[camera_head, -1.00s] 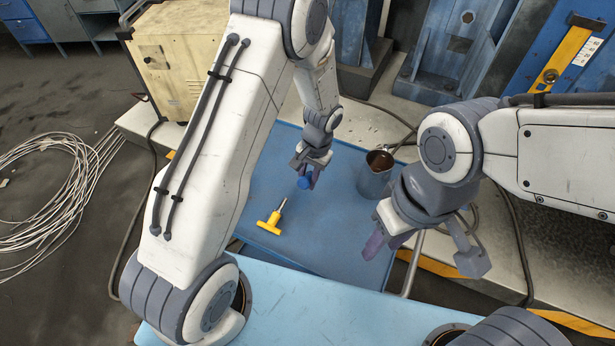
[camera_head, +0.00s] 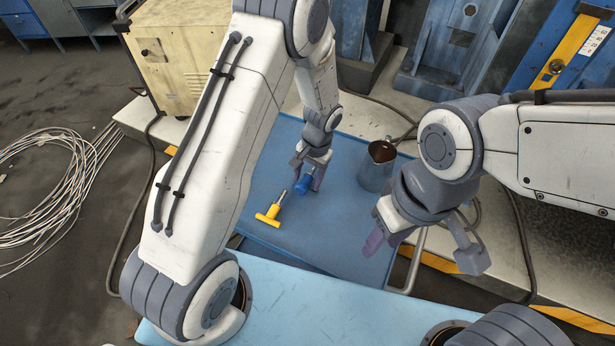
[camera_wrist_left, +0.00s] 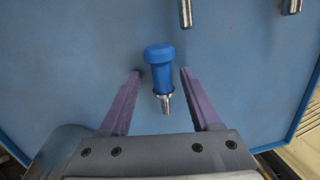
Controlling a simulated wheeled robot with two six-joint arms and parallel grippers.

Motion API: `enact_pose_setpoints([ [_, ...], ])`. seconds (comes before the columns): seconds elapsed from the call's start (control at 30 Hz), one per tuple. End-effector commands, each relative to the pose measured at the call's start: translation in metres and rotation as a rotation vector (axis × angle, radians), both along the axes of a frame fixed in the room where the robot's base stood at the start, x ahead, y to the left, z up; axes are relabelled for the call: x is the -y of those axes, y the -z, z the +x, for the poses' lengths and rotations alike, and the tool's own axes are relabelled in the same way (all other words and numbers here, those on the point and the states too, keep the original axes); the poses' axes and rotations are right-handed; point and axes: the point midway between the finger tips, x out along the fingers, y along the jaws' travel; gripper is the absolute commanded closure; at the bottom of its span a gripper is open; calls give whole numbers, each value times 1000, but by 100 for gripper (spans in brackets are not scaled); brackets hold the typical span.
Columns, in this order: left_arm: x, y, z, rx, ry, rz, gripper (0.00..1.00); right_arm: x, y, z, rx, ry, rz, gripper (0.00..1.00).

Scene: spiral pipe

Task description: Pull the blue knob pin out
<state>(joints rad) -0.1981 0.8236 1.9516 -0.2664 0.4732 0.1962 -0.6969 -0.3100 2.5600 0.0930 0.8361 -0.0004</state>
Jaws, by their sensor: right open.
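The blue knob pin (camera_head: 304,186) is at the far part of the blue tabletop (camera_head: 340,228), by the fingers of my left gripper (camera_head: 307,174). In the left wrist view the blue knob pin (camera_wrist_left: 159,72) shows its round cap, ribbed body and bare metal end pointing toward the gripper. It sits between the two purple fingers of my left gripper (camera_wrist_left: 161,76), which are open with a gap on each side. Whether it rests on the tabletop is unclear. My right gripper (camera_head: 418,240) is open and empty at the right.
A yellow T-handled pin (camera_head: 270,214) lies left of the blue one. A grey metal pitcher (camera_head: 376,168) stands behind, to the right. Two metal rods (camera_wrist_left: 185,14) show at the top of the left wrist view. The tabletop's front middle is clear.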

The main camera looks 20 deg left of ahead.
Motion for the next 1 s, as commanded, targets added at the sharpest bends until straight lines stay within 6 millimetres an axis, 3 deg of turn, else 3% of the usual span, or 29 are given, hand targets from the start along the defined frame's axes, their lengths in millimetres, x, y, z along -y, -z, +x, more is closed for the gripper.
enact_pose_setpoints([
  [0.23,2,-14,2,4,2,0,36,0,2,0,0,0,0,56],
  [0.7,13,-95,7,4,1,-1,36,0,8,0,0,0,0,56],
  [1.0,14,-104,7,-1,0,0,36,0,8,0,0,0,0,56],
])
